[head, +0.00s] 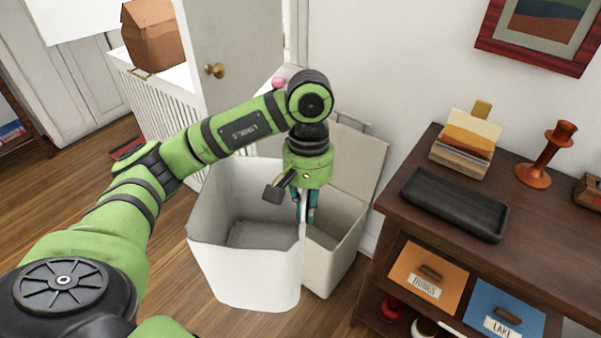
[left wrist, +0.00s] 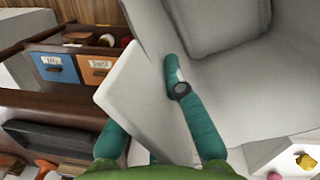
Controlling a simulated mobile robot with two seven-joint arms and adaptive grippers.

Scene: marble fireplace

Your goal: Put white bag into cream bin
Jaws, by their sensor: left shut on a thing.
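The white bag (head: 245,276), wide open at the top, is at the middle of the head view. The cream bin (head: 329,266) is close against its right side, with its lid (head: 352,160) raised at the back. My left gripper (head: 305,218) points down where the bag and bin meet. It is shut on the bag's right rim. In the left wrist view the teal fingers of my gripper (left wrist: 150,125) show on both sides of a pale wall, and the bag's pale inside (left wrist: 260,95) fills the right. Whether the bag's base touches the floor is unclear. My right gripper is out of view.
A dark wooden cabinet (head: 400,217) stands at the right, with a black tray (head: 456,203) and an orange candlestick (head: 546,155) on top. A white slatted unit with a brown paper bag (head: 154,36) is behind my arm. Wooden floor (head: 176,253) is clear at the left.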

